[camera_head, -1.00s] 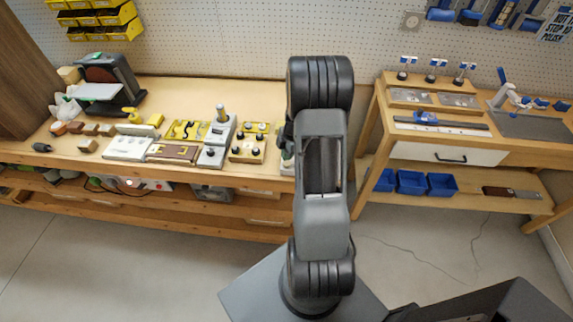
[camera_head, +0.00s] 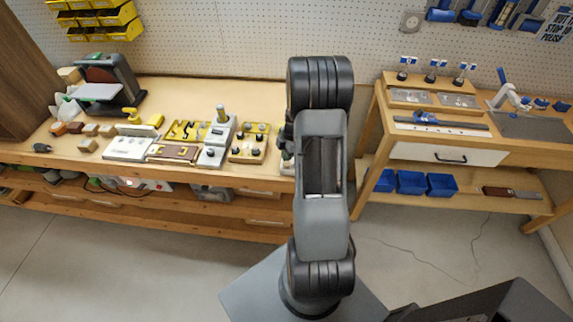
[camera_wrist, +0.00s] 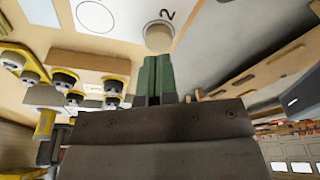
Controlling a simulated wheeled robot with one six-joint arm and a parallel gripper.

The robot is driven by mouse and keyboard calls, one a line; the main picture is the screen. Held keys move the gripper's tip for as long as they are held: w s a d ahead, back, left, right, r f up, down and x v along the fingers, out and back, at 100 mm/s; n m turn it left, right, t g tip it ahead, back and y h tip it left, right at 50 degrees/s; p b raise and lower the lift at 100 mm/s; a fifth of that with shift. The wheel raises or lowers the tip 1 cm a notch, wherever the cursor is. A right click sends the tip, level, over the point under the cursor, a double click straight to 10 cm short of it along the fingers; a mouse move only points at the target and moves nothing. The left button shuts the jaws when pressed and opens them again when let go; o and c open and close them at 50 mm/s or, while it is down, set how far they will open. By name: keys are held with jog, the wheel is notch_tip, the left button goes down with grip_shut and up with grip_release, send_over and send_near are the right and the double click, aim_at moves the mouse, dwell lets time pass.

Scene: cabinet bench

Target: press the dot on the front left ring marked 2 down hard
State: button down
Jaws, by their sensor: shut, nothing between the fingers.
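In the wrist view a pale beige round dot (camera_wrist: 159,36) lies on a white sheet beside a printed "2" (camera_wrist: 166,14), with a thin dark ring line around part of it. My gripper (camera_wrist: 157,58) is shut and empty. Its green fingertips are just below the dot in the picture and overlap its lower edge; I cannot tell whether they touch it. In the head view the sheet and the dot are hidden behind my arm; only a little green of the gripper shows left of it.
Another printed ring (camera_wrist: 95,17) is on the sheet to the left. A block with black knobs (camera_wrist: 65,80) stands left of my gripper; the knob block (camera_head: 248,145) and other fixtures show on the bench in the head view. A second bench (camera_head: 460,150) stands at right.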

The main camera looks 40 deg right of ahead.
aim_at(287, 165)
jog(key=shift+f+b, duration=1.05)
jog(key=shift+b, duration=0.1)
dwell(0.7)
jog(key=shift+f+b, duration=0.15)
jog(key=shift+b, duration=0.35)
dwell(1.0)
jog(key=shift+b, duration=1.5)
dwell(3.2)
